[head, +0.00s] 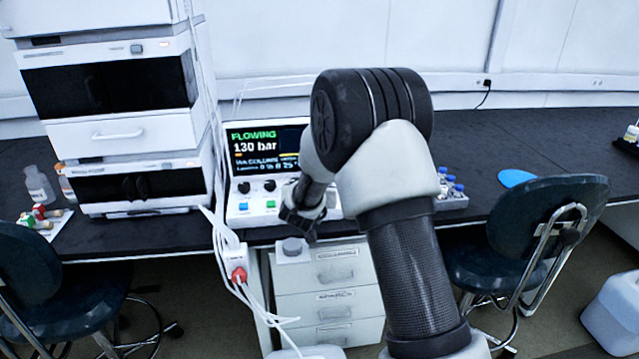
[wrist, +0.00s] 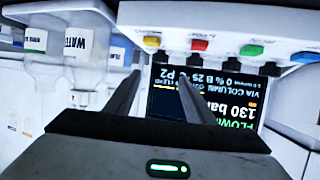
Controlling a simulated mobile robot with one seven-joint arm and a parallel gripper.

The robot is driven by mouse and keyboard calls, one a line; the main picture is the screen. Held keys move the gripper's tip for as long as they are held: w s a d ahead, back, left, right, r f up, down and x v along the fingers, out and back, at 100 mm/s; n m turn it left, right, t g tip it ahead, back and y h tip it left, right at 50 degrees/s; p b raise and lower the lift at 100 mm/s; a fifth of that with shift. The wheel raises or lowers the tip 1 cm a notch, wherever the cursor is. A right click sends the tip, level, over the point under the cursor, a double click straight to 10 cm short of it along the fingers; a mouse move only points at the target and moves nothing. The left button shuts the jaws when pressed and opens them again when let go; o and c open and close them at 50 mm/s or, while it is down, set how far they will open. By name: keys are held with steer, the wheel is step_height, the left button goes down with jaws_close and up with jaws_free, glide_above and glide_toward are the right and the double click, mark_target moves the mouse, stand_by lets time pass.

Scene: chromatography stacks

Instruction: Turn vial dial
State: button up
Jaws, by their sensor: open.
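A white control console (head: 240,214) stands on the dark bench, with a screen (head: 262,145) reading FLOWING and 130 bar. Two black dials (head: 243,187) (head: 270,186) show on its face above a blue and a green button. I cannot read which one is the vial dial; my arm hides the console's right part. My gripper (head: 299,224) is in front of the console's right side, low near the bench edge. In the wrist view its two fingers (wrist: 160,78) are apart with nothing between them. The screen (wrist: 205,98) shows upside down behind them.
Blue-capped vials (head: 452,188) stand right of my arm. A tall white instrument stack (head: 125,135) and white tubing are at left.

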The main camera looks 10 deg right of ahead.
steer(key=b+x, duration=0.1)
steer(key=x, duration=1.1)
steer(key=shift+s+b, duration=0.1)
steer(key=shift+b, duration=0.2)
steer(key=shift+c, duration=0.3)
steer(key=c, duration=1)
